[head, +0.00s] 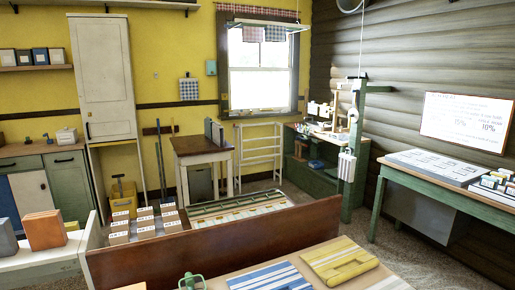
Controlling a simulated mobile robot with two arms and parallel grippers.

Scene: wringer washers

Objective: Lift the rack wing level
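A white slatted rack (259,152) stands against the yellow wall below the window, right of a small wooden-topped table. Its horizontal bars show between upright posts. I cannot tell which part of it is a hinged wing. Another thin rack (263,24) hangs high in front of the window with checked cloths over it. Neither of my grippers shows in the head view.
A brown wooden board (210,248) crosses the foreground, with folded striped cloths (340,259) on a surface in front. The small table (200,146) stands beside the white rack. A green workbench (329,181) is to the right. Open floor (400,238) lies at right.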

